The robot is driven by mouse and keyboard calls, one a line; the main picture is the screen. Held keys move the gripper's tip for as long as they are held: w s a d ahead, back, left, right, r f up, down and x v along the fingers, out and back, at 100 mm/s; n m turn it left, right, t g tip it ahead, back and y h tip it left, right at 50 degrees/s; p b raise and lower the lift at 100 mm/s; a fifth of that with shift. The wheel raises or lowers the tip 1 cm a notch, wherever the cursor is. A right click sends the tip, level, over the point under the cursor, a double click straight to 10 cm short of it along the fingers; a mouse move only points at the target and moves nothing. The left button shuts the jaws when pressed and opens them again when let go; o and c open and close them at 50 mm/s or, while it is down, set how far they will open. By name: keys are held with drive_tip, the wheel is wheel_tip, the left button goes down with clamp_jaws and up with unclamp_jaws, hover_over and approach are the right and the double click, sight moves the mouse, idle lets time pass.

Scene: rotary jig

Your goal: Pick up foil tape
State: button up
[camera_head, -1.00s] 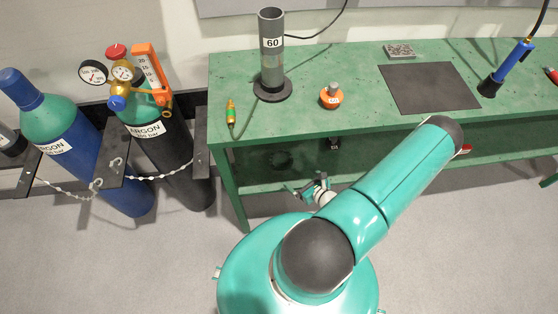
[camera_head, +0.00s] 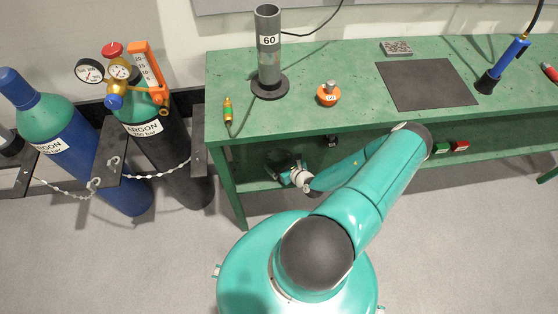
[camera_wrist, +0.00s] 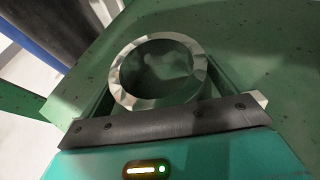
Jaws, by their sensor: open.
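The foil tape (camera_wrist: 152,104) is a silvery ring with an open middle, lying on the green lower shelf in the wrist view. My gripper (camera_head: 284,166) is low at the left part of the bench's lower shelf in the head view. In the wrist view my gripper's dark bar lies just below the ring, and the jaws are apart with the ring in front of and between them. I cannot tell whether either jaw touches it. In the head view the tape is hidden by my gripper.
The green bench top (camera_head: 340,60) is above my gripper, and a bench leg (camera_head: 232,195) stands to its left. Argon cylinders (camera_head: 165,150) with a chain are further left. Red and green boxes (camera_head: 450,146) sit on the lower shelf to the right.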

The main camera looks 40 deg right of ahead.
drive_tip(key=c, duration=0.8)
drive_tip(key=shift+c, duration=0.2)
